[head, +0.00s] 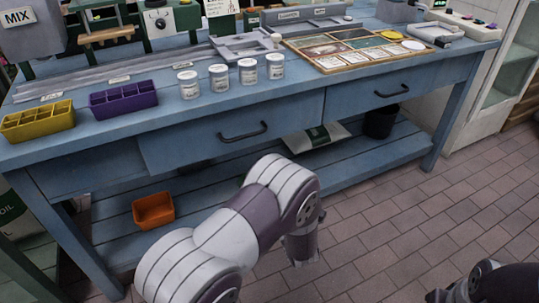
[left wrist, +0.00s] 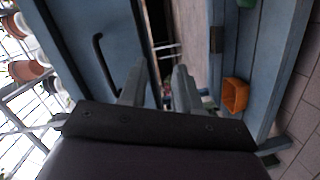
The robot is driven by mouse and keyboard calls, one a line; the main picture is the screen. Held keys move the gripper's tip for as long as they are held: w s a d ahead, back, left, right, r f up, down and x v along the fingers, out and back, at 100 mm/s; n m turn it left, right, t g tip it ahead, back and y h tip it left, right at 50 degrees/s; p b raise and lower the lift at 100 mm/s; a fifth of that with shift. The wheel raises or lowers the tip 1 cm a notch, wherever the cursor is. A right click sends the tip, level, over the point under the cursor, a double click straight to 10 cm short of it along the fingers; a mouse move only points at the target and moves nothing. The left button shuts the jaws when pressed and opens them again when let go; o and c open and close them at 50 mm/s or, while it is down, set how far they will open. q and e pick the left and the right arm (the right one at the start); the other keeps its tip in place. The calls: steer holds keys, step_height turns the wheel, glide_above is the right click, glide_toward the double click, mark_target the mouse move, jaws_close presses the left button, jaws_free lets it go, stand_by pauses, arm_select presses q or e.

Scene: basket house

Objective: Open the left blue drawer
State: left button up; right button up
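The left blue drawer (head: 190,146) is under the workbench top, with a dark bar handle (head: 243,132) on its front. Its front stands slightly proud of the frame; I cannot tell whether it is ajar. The left wrist view is turned sideways and shows the drawer front (left wrist: 77,37) and the handle (left wrist: 103,62) to the left of my fingers. My left gripper (left wrist: 160,72) is open and empty, its fingers apart and clear of the handle. My right gripper is not clearly visible.
The blue workbench (head: 105,138) carries a yellow bin (head: 38,124), a purple bin (head: 124,101), several white jars and a card board (head: 350,50). A right drawer (head: 365,98) is beside the left one. An orange bin (head: 153,210) stands on the lower shelf.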

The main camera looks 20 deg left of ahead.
mark_target(246, 136)
arm_select(q)
step_height(246, 136, up, 8)
steer(key=s+a+f+n+y, duration=0.1)
steer(key=a+n+y, duration=0.1)
steer(key=n+y, duration=0.3)
steer(key=shift+n+t+h, duration=0.3)
steer(key=shift+n, duration=0.1)
steer(key=b+x, duration=0.1)
steer(key=x, duration=0.3)
steer(key=b+x, duration=0.1)
steer(key=x, duration=0.3)
steer(key=b+x, duration=0.1)
steer(key=x, duration=0.3)
steer(key=shift+a+r, duration=0.1)
steer(key=shift+r, duration=0.2)
arm_select(e)
step_height(246, 136, down, 2)
steer(key=shift+d+f, duration=0.1)
arm_select(q)
steer(key=shift+c, duration=0.3)
jaws_close()
